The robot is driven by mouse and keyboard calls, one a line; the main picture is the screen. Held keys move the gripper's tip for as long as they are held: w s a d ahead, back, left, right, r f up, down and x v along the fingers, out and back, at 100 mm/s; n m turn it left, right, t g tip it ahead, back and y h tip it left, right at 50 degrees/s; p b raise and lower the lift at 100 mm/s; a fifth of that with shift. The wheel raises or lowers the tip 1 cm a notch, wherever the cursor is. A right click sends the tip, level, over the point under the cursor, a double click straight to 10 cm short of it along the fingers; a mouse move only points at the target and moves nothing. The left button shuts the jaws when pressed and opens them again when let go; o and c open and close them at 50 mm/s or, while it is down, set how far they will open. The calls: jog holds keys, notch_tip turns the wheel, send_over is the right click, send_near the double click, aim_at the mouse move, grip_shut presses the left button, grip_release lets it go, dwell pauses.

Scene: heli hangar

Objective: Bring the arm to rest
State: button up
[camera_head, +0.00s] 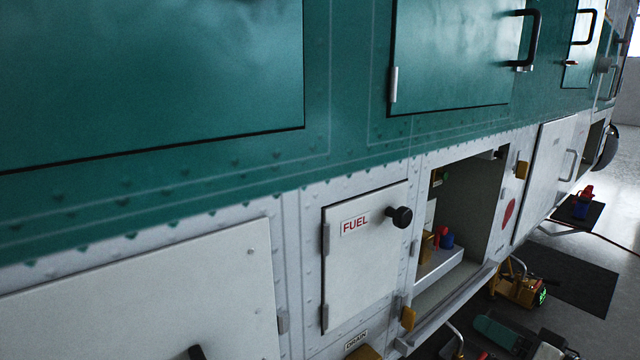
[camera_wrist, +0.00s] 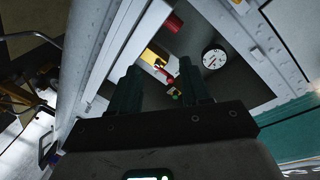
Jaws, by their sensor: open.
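My gripper (camera_wrist: 158,78) shows in the wrist view with its two dark green fingers apart and nothing between them. It faces an open compartment (camera_wrist: 225,92) in the aircraft's side. Beyond the fingertips are a yellow piece (camera_wrist: 152,57), small red and green parts, and a round white gauge (camera_wrist: 214,61). The fingers hide part of the compartment. In the head view a green and dark shape (camera_head: 500,332) shows at the bottom edge; I cannot tell whether it is my gripper.
In the head view the open bay (camera_head: 472,205) holds a tray (camera_head: 440,272) with red, blue and yellow items. The FUEL door (camera_head: 365,265) left of it is shut. A yellow unit (camera_head: 518,290) and a dark mat (camera_head: 575,280) are on the floor at right.

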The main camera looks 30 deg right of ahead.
jog(key=s+a+f+n+g+y+p, duration=0.1)
jog(key=a+f+n+g+y+p, duration=0.3)
jog(key=a+f+g, duration=0.95)
jog(key=s+a+f+n+g+h+p, duration=0.2)
jog(key=s+a+n, duration=0.3)
jog(key=s+a, duration=0.4)
jog(key=shift+s+f+h+p, duration=0.25)
jog(key=shift+s+h+p, duration=0.25)
jog(key=shift+s+p, duration=0.45)
jog(key=shift+a, duration=0.1)
jog(key=shift+c, duration=0.4)
jog(key=shift+w, duration=0.1)
